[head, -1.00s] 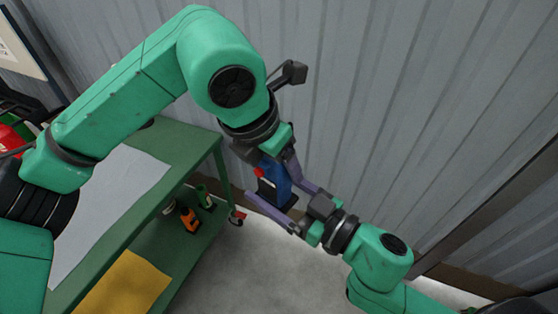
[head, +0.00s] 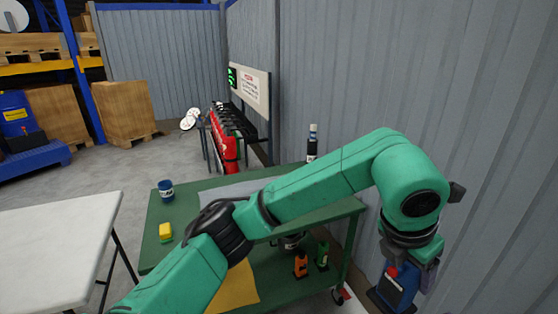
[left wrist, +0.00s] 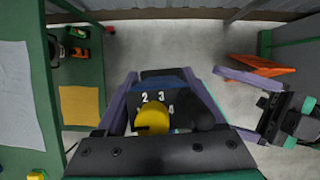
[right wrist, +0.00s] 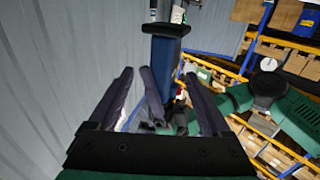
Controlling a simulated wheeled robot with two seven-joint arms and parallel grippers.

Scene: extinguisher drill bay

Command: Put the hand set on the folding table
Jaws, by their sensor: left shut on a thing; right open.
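The hand set (head: 394,288) is a blue and black radio with a red button, low at the right of the head view. My left gripper (head: 404,280) is shut on it and holds it in the air beside the green cart. The left wrist view shows its top, with a yellow knob (left wrist: 152,119) and white numbers. In the right wrist view the hand set (right wrist: 163,62) stands beyond the fingers of my right gripper (right wrist: 158,76), which is open. The folding table (head: 52,248) has a white top, at the left of the head view, far from the hand set.
The green cart (head: 158,226) stands between the hand set and the table. It carries a blue cup (head: 166,190), a yellow block (head: 165,232) and a bottle (head: 312,145). A corrugated wall (head: 480,120) is close on the right.

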